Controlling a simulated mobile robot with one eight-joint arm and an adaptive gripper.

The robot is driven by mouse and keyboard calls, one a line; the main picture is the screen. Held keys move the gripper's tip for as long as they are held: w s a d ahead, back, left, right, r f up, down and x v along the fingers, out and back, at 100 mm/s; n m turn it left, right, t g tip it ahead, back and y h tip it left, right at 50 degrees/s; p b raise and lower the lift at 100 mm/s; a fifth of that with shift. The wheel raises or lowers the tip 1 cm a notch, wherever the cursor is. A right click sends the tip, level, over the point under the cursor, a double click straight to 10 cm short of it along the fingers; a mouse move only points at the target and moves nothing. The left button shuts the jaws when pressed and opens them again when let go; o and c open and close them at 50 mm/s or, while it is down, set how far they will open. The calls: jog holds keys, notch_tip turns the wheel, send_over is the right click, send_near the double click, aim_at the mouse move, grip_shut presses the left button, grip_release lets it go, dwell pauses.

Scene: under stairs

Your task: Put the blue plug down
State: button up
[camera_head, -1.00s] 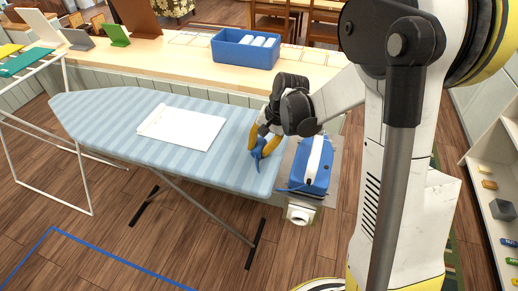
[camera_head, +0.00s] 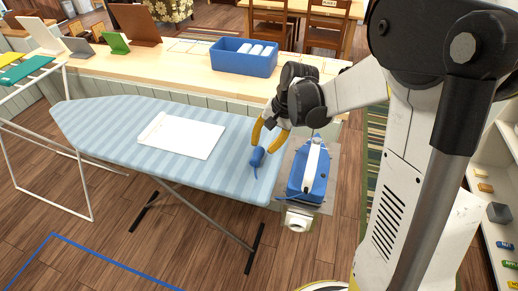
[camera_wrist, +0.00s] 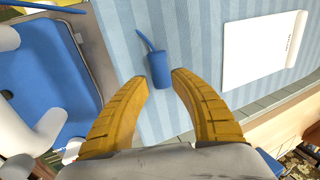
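The blue plug (camera_head: 257,157) lies on the striped ironing board (camera_head: 105,118), near its right end, with its short cord toward the board's front edge. In the wrist view the plug (camera_wrist: 159,69) lies just beyond and between the yellow fingertips, with its cord pointing up and left. My gripper (camera_head: 270,137) is above and behind the plug.
A blue and white iron (camera_head: 310,172) stands on a plate at the board's right end. A white paper sheet (camera_head: 182,136) lies on the board to the left. Behind is a wooden counter (camera_head: 180,65) with a blue bin (camera_head: 224,59). A white drying rack (camera_head: 75,165) stands at left.

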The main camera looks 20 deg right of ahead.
jog(key=s+r+n+t+h+p, duration=0.1)
jog(key=s+r+n+t+h, duration=0.15)
jog(key=s+r, duration=0.7)
jog(key=s+a+r+n+t, duration=0.1)
jog(key=s+r+n, duration=0.3)
jog(key=s, duration=0.5)
jog(key=shift+a+n+t+h, duration=0.35)
jog(key=shift+t, duration=0.4)
jog(key=shift+f, duration=0.3)
